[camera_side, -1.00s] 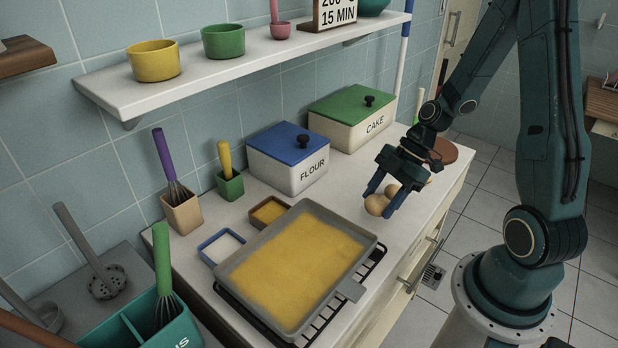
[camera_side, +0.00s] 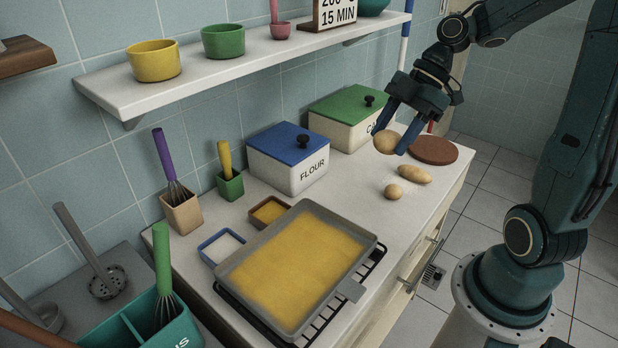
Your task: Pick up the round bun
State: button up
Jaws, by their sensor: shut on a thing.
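The round bun (camera_side: 386,143) is light brown and sits between the fingertips of my gripper (camera_side: 389,144). My gripper is shut on it, with one blue finger on each side. The bun is held up clear of the counter, in front of the green-lidded CAKE box. The fingers hide part of its sides.
A small roundish bun (camera_side: 393,192) and an oblong bun (camera_side: 414,174) lie on the counter below. A round brown board (camera_side: 434,150) lies behind them at right. The CAKE box (camera_side: 345,133) and FLOUR box (camera_side: 290,172) stand along the wall. A yellow-filled tray (camera_side: 352,290) is in front.

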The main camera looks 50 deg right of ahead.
jog(key=shift+r, duration=0.35)
jog(key=shift+a, duration=0.1)
dwell(0.4)
